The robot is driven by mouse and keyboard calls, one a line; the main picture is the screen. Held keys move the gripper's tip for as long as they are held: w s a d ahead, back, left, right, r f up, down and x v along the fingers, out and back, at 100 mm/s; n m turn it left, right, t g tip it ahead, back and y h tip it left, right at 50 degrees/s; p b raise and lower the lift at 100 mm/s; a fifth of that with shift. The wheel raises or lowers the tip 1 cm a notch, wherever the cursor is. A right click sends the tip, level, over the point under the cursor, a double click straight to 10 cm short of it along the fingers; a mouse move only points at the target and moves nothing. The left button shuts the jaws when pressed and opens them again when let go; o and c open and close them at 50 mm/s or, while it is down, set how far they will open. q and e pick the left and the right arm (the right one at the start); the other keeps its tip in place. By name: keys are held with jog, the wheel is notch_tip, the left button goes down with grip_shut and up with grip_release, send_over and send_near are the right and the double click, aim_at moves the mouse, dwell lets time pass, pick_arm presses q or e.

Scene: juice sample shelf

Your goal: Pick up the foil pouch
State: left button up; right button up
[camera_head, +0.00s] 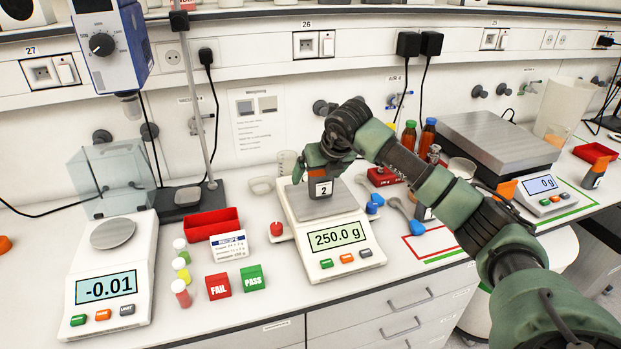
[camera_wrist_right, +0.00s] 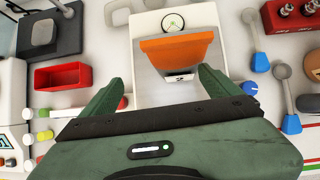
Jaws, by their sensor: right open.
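The foil pouch (camera_head: 320,188) stands on the pan of the middle balance, which reads 250.0 g. It has a dark body and a white label with "2". In the right wrist view its wide orange top (camera_wrist_right: 177,52) shows just beyond the fingertips. In the wrist view my right gripper (camera_wrist_right: 160,82) is open, with one finger toward each side of the pouch. I cannot tell whether a finger touches it. My left gripper is not in view.
Left of the middle balance (camera_head: 345,265) are a red tray (camera_head: 211,224), FAIL (camera_head: 218,286) and PASS (camera_head: 252,278) blocks and small capped vials. Blue-ended scoops (camera_head: 372,207) lie close on its right. Similar orange-topped pouches (camera_head: 594,176) stand at the right by a larger scale (camera_head: 500,140).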

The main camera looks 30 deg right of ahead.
aim_at(323, 175)
jog(key=shift+s+d+r+h, duration=0.1)
jog(key=shift+d+r+h, duration=0.1)
jog(key=shift+d, duration=0.25)
jog(key=shift+s+d+r+h, duration=0.1)
jog(key=shift+d+r+h, duration=0.1)
jog(key=shift+d, duration=0.2)
jog(key=shift+w+d+f, duration=0.1)
jog(key=shift+d, duration=0.1)
jog(key=p+x, duration=0.1)
jog(key=x, duration=0.2)
jog(key=p+x, duration=0.2)
jog(key=x, duration=0.1)
jog(key=shift+d, duration=0.25)
jog(key=shift+w+f+p, duration=0.3)
jog(key=shift+f, duration=0.25)
jog(key=shift+r, duration=0.1)
jog(key=c, duration=1.7)
